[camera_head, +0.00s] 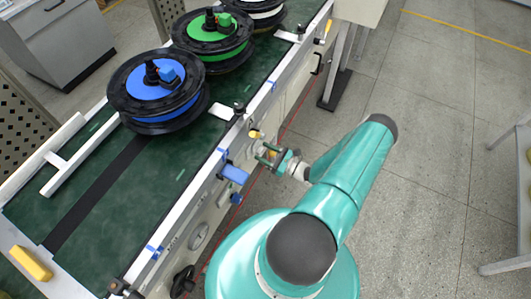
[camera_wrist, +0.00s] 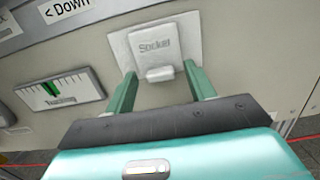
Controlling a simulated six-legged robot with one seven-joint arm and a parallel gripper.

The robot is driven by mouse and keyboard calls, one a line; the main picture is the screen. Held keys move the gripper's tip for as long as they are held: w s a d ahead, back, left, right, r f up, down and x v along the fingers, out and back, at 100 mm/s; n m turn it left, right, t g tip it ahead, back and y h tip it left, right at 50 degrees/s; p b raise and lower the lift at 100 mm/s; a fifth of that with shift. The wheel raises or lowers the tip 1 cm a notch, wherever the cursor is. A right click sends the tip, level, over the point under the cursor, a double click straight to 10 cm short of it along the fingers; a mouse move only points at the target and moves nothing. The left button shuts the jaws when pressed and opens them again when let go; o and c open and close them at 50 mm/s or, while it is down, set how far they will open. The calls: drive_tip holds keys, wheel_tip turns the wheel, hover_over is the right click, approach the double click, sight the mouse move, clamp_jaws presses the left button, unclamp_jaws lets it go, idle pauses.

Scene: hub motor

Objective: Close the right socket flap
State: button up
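The socket flap (camera_wrist: 154,44), light grey and marked "Socket", is on a white plate on the machine's side panel in the wrist view. A small lip (camera_wrist: 160,73) sticks out at its lower edge. I cannot tell whether the flap lies fully flat against the plate. My gripper (camera_wrist: 161,78) is open, with its two green fingers apart on either side of the flap's lower part. Nothing is visibly held between them, and contact is not clear. In the head view my gripper (camera_head: 270,154) is beside the conveyor's side panel; the flap cannot be made out there.
A gauge (camera_wrist: 60,90) with a green mark is left of the flap, below a "Down" label (camera_wrist: 68,8). A blue part (camera_head: 236,173) sticks out from the side panel near my gripper. Wheel hubs (camera_head: 158,90) stand on the green conveyor.

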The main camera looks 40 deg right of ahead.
drive_tip(key=v, duration=1.3)
drive_tip(key=shift+s, duration=0.4)
drive_tip(key=shift+d, duration=0.1)
